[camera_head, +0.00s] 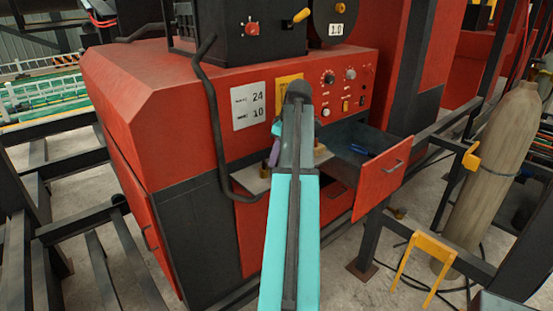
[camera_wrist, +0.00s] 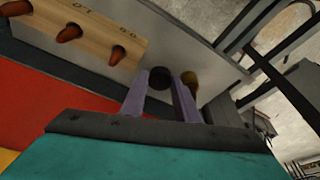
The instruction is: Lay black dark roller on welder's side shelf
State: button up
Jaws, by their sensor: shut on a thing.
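The welder (camera_head: 160,90) is a large red and dark machine in the head view. Its side shelf (camera_head: 250,186) is a pale plate low on the front, partly covered by my arm. A pale grey surface in the wrist view (camera_wrist: 195,28) looks like this shelf. My gripper (camera_wrist: 163,84) has two purple fingers, shut on the black dark roller (camera_wrist: 160,77), whose round dark end shows between them. In the head view only one purple finger shows beside my arm, and the roller is hidden. I cannot tell whether the roller touches the shelf.
A wooden block (camera_wrist: 92,22) with brown-orange pegs stands close to my gripper. A brownish round thing (camera_wrist: 190,79) is just right of the roller. An open drawer (camera_head: 380,180) holding a blue item (camera_head: 357,150) juts out at right. A gas cylinder (camera_head: 490,165) and dark rails stand further right.

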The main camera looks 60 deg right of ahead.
jog(key=shift+f, duration=0.8)
jog(key=shift+f, duration=0.1)
jog(key=o, duration=0.8)
jog(key=shift+r, duration=0.2)
jog(key=shift+b+v, duration=1.5)
jog(key=shift+v, duration=4.45)
jog(key=shift+f, duration=0.1)
